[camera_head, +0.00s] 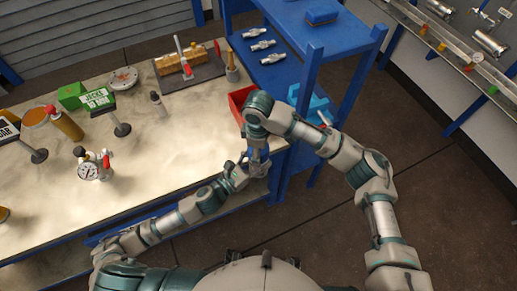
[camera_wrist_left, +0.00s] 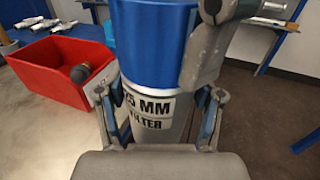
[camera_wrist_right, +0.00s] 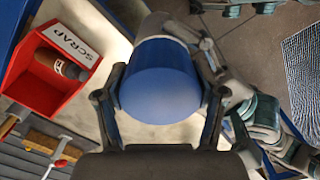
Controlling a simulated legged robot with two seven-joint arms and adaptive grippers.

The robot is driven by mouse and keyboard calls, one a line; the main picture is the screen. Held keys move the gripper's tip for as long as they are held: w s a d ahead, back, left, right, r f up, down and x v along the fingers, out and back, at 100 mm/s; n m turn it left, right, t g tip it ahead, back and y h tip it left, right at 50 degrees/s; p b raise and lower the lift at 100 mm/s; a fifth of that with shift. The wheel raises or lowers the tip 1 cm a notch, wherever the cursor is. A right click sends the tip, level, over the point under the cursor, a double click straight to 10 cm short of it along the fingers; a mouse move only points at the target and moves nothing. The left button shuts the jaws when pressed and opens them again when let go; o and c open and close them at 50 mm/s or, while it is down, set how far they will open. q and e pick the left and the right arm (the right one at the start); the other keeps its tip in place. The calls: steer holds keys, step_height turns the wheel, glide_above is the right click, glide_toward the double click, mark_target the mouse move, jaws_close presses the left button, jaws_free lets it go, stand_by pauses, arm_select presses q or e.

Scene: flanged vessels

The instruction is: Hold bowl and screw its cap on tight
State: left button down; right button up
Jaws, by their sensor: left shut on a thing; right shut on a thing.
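The grey bowl (camera_wrist_left: 152,121), labelled "25 MM" and "FILTER", stands upright between the fingers of my left gripper (camera_wrist_left: 160,108), which is shut on it from the side. The blue cap (camera_wrist_left: 152,38) sits on top of the bowl. My right gripper is shut on the cap (camera_wrist_right: 160,85) from above, with a finger on each side (camera_wrist_right: 162,92). In the head view the blue cap (camera_head: 259,155) shows small at the bench's right end, with both arms meeting there. The thread is hidden, so I cannot tell how tight the cap is.
A red bin (camera_wrist_right: 45,75) marked "SCRAP", with a dark-ended object inside, stands close beside the vessel. The bench (camera_head: 180,150) holds a pressure gauge (camera_head: 90,171), signs and a tool board. A blue shelf unit (camera_head: 309,75) stands behind on the right.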

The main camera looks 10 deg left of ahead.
steer(key=m, duration=0.5)
steer(key=shift+a+m, duration=0.25)
steer(key=shift+m, duration=0.05)
steer(key=m, duration=0.7)
steer(key=shift+m, duration=0.4)
steer(key=m, duration=0.4)
steer(key=o, duration=1.3)
steer(key=shift+d, duration=0.1)
steer(key=shift+c, duration=0.2)
steer(key=shift+r, duration=2.25)
steer(key=shift+c, duration=0.2)
